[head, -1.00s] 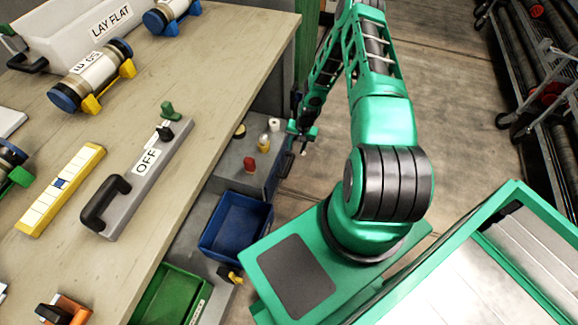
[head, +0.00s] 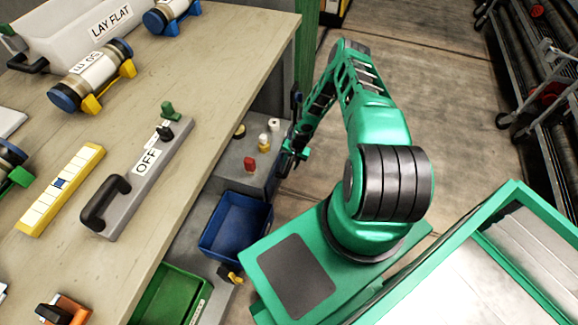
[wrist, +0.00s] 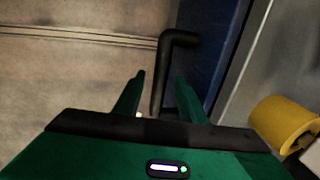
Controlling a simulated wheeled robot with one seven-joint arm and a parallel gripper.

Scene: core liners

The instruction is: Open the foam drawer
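A black bent bar handle (wrist: 178,42) stands off a dark blue panel (wrist: 214,48) in the wrist view. The panel looks like a drawer front, but no foam label is readable. My gripper (wrist: 160,80) is open, with one green finger on each side of the handle's long bar; I cannot tell whether either finger touches it. In the head view my gripper (head: 288,160) is low beside the bench's shelf end, and the handle cannot be made out there.
A grey lower shelf (head: 232,165) holds small bottles. A blue bin (head: 235,222) and a green bin (head: 172,297) sit below the bench top (head: 225,60). A yellow roll (wrist: 285,125) is right of my gripper. Floor (head: 440,90) is clear behind my arm.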

